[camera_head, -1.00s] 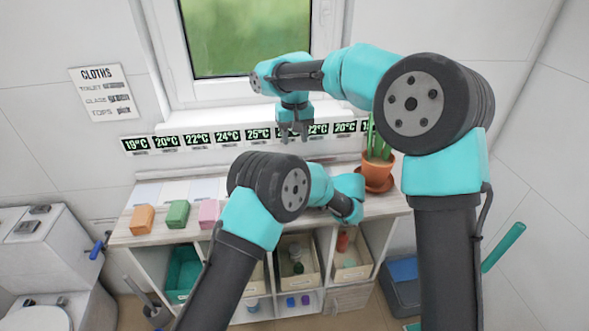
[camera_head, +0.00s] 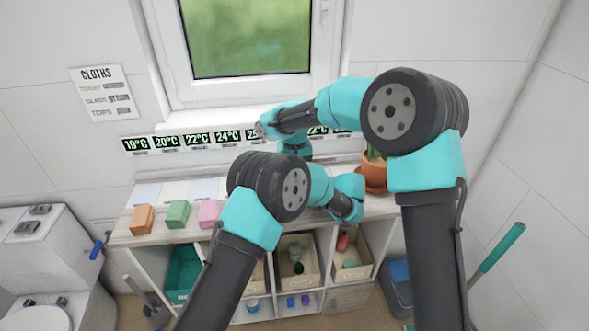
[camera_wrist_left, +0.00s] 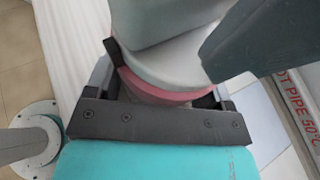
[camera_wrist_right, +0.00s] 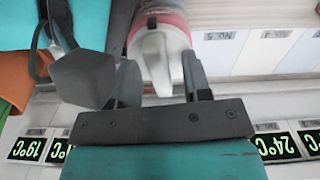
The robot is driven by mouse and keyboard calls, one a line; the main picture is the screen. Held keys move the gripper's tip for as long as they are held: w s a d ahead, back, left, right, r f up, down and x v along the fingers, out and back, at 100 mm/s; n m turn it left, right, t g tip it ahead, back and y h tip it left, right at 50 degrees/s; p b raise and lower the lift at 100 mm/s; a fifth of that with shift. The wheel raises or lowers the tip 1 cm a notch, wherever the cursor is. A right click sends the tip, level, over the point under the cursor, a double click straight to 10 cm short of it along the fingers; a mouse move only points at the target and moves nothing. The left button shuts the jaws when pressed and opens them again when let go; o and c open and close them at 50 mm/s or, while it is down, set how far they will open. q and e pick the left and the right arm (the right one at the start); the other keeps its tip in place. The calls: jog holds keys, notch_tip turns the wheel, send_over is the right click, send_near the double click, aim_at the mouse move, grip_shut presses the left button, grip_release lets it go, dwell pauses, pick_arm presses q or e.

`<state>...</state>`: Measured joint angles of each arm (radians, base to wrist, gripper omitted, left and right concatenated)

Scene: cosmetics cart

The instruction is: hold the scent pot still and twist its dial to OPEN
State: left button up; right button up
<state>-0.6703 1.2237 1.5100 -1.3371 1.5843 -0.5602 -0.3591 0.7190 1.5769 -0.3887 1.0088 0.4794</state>
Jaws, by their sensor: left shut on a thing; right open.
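The scent pot is white with a pink band and shows in the left wrist view (camera_wrist_left: 172,64) between the fingers of my left gripper (camera_wrist_left: 166,80), which is shut on it. In the right wrist view the pot (camera_wrist_right: 172,20) has a pale raised dial grip (camera_wrist_right: 156,62) on its end. My right gripper (camera_wrist_right: 160,80) is open, with one finger on either side of that grip; whether they touch it is unclear. In the head view the pot and both sets of fingertips are hidden behind my arms. The dial's OPEN mark is not readable.
On the shelf top stand an orange block (camera_head: 143,219), a green block (camera_head: 177,213) and a pink block (camera_head: 209,213). A terracotta plant pot (camera_head: 373,176) stands close to my right arm. Temperature labels (camera_head: 195,140) line the wall behind. Open bins fill the shelf below.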

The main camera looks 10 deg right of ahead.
jog(key=shift+c, duration=0.3)
grip_shut()
